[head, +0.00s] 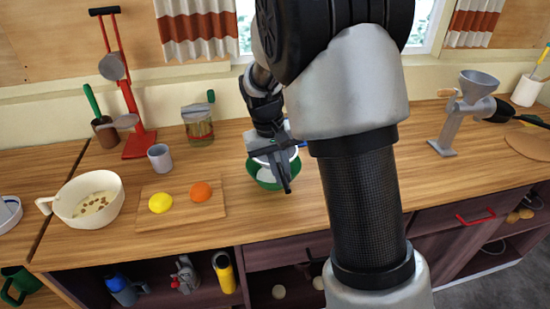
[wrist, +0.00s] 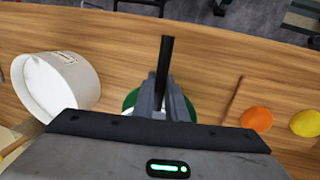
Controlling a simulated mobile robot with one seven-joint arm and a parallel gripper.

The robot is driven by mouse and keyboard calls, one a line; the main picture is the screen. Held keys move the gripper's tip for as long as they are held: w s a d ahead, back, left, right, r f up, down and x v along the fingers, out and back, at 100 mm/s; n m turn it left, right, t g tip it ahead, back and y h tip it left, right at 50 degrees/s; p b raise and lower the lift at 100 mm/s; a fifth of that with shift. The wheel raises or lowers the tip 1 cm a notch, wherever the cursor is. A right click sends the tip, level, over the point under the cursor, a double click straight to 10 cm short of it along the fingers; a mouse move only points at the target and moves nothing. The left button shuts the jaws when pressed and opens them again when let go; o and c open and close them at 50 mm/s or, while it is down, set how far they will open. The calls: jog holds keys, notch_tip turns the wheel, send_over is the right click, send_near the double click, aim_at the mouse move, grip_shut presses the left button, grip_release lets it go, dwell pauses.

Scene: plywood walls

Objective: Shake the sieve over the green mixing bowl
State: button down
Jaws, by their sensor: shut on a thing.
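My gripper (head: 283,172) hangs over the green mixing bowl (head: 262,182) near the middle of the counter. It is shut on a dark bar-like handle (wrist: 166,62), which I take to be the sieve's handle. The handle sticks out beyond the fingers (wrist: 167,100). The sieve's head is mostly hidden by the gripper, and a pale rim shows around there in the head view. In the wrist view the green bowl (wrist: 131,99) shows on both sides of the fingers, with white inside. Its contents are mostly hidden.
A cutting board (head: 180,218) with a lemon (head: 161,203) and an orange (head: 200,192) lies left of the bowl. A cream pot (head: 88,203) stands further left. A white round tub (wrist: 60,85) is close to the bowl's other side. A grinder (head: 466,105) stands far right.

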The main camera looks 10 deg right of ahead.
jog(key=shift+r, duration=0.15)
jog(key=shift+r+p, duration=1.9)
jog(key=shift+r, duration=0.5)
